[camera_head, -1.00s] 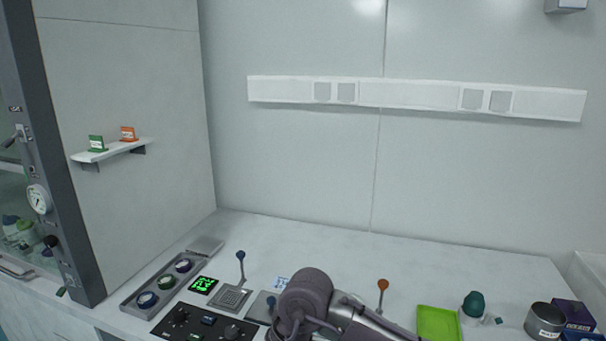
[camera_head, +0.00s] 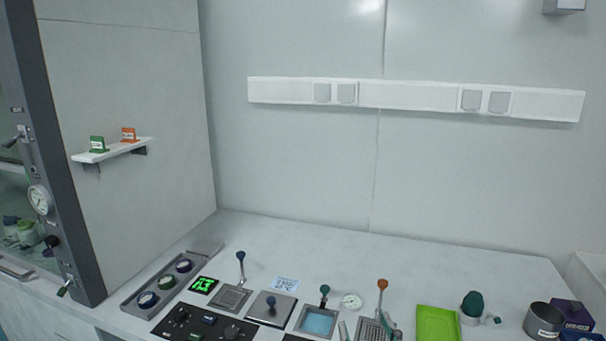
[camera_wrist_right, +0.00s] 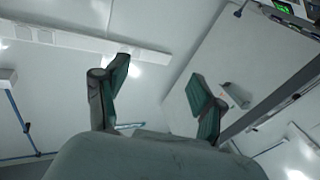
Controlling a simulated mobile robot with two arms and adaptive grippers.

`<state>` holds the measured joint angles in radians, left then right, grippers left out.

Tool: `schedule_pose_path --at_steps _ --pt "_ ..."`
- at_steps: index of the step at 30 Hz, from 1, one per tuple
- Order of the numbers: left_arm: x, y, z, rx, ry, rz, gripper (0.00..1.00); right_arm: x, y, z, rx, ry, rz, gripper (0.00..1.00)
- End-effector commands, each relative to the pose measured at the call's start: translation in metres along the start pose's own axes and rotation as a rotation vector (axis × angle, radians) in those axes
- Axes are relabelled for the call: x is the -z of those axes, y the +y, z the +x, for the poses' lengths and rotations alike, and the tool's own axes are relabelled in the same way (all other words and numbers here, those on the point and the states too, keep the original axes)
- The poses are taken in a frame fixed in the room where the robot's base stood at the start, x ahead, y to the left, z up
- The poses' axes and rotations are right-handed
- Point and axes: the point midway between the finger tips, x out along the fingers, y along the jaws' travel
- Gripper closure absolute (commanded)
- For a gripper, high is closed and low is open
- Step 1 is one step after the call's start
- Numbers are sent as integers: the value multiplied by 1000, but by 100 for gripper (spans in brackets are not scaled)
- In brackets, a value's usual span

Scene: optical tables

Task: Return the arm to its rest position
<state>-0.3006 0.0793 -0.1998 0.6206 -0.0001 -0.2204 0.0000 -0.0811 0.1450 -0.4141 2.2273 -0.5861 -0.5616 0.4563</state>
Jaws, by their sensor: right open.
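My right gripper (camera_head: 368,332) shows only by its fingertips at the bottom edge of the head view, in front of the bench devices. In the right wrist view my right gripper (camera_wrist_right: 158,85) is open, its two green-padded fingers wide apart with nothing between them. That view looks past the fingers to pale walls, and the gripper touches nothing that I can see. The rest of my right arm is out of the head view. My left gripper is in neither view.
The white bench (camera_head: 430,265) holds a blue-topped square device (camera_head: 318,321), an orange-knobbed lever (camera_head: 382,291), a green tray (camera_head: 437,322), a metal pot (camera_head: 542,320) and a black control panel (camera_head: 197,324). A small shelf (camera_head: 112,151) juts from the left wall. Space above the bench is clear.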

Motion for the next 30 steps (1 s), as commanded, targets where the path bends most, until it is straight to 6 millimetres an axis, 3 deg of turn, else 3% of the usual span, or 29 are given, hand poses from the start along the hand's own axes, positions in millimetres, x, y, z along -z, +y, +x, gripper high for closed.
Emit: schedule_pose_path --at_steps 1,3,6,9,15,23,30 --pt "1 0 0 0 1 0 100 -35 14 -16 -38 -144 19 31" --pt "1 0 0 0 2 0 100 -79 29 -43 -73 -340 35 31" --pt "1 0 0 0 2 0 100 -130 40 -88 -84 -593 47 31" --pt "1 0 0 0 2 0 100 -162 42 -129 -66 -784 54 31" --pt "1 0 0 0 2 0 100 -197 40 -197 -5 -1058 62 31" --pt "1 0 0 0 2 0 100 -215 33 -274 101 -1326 69 31" --pt "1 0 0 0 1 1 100 -280 23 -265 110 -1357 67 31"
